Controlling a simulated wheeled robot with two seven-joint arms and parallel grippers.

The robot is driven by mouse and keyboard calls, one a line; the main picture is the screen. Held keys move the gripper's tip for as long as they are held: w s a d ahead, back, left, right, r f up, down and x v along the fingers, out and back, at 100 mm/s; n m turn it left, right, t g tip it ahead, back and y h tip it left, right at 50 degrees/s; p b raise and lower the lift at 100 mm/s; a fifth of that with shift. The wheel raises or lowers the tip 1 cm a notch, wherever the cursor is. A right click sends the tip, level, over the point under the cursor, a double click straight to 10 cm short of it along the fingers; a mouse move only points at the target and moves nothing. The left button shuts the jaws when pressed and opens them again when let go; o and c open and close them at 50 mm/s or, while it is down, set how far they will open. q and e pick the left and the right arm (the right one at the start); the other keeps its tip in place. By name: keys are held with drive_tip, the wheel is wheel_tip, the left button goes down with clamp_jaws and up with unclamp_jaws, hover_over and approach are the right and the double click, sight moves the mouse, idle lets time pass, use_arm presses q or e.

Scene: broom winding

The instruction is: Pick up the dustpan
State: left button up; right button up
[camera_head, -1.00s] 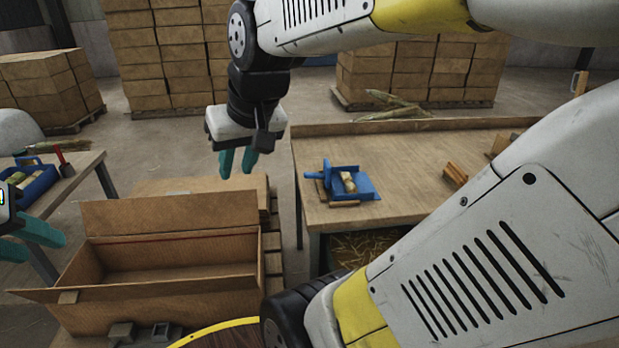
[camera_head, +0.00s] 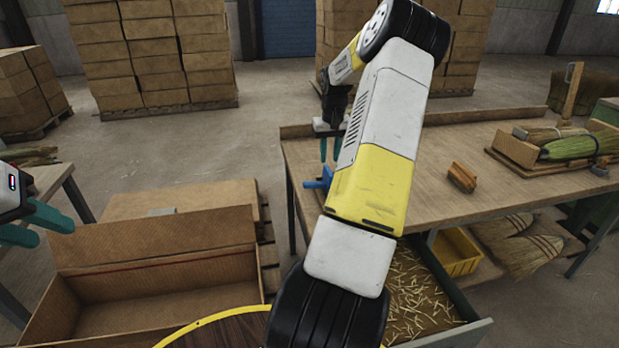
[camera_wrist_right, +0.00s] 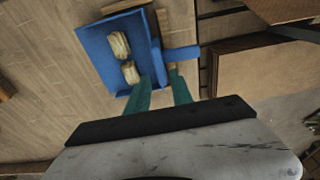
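The blue dustpan (camera_head: 317,184) lies on the wooden workbench. In the head view my right arm hides most of it, and only the handle end shows. In the right wrist view the dustpan (camera_wrist_right: 100,50) shows whole, with two tan pieces in its pan and its handle (camera_wrist_right: 182,53) pointing right. My right gripper (camera_head: 330,160) points down above the handle end. Its teal fingers (camera_wrist_right: 160,76) are apart and empty, near the pan's handle side; I cannot tell whether they touch it. My left gripper (camera_head: 55,233) is open and empty at the left edge.
An open cardboard box (camera_head: 160,265) stands left of the workbench (camera_head: 450,195). A small wooden block (camera_head: 462,177) and a tray with brooms (camera_head: 565,145) are on the bench. An open drawer of straw (camera_head: 420,295) is below.

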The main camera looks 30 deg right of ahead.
sight(329, 170)
drive_tip(key=f, duration=0.8)
drive_tip(key=shift+w+d, duration=0.15)
drive_tip(key=shift+w, duration=0.15)
drive_tip(key=shift+r, duration=0.1)
clamp_jaws()
idle(0.9)
